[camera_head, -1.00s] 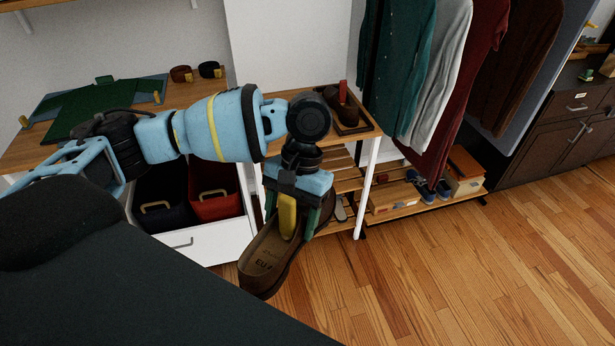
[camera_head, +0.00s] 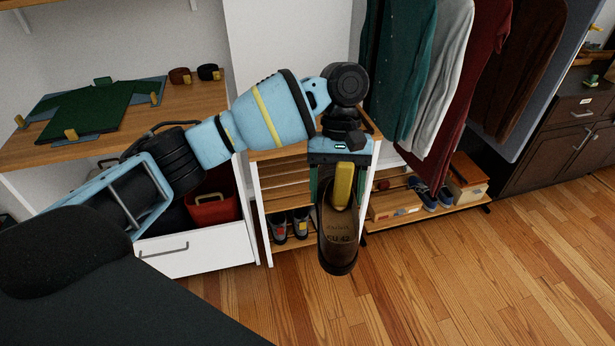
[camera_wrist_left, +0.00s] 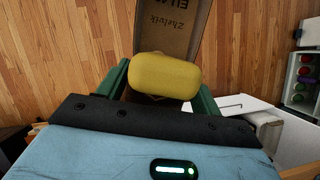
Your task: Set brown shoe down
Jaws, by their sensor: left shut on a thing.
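The brown shoe (camera_head: 338,240) hangs from my left gripper (camera_head: 340,190), in front of the right side of the slatted shoe rack (camera_head: 285,193). Its toe end points down toward the floor and its tan insole with dark lettering faces me. My left gripper is shut on the shoe near its upper end, with a yellow piece (camera_head: 343,184) showing between the green fingers. In the left wrist view the shoe's insole (camera_wrist_left: 172,30) reaches away over the wood floor, partly hidden by the yellow piece (camera_wrist_left: 165,75). My right gripper is not in view.
A pair of grey shoes (camera_head: 290,226) stands on a lower rack shelf. An open white drawer (camera_head: 190,255) holds a red bin (camera_head: 213,208). A low shelf (camera_head: 440,208) at right carries boxes and blue shoes under hanging clothes. Open floor (camera_head: 450,280) lies at front right.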

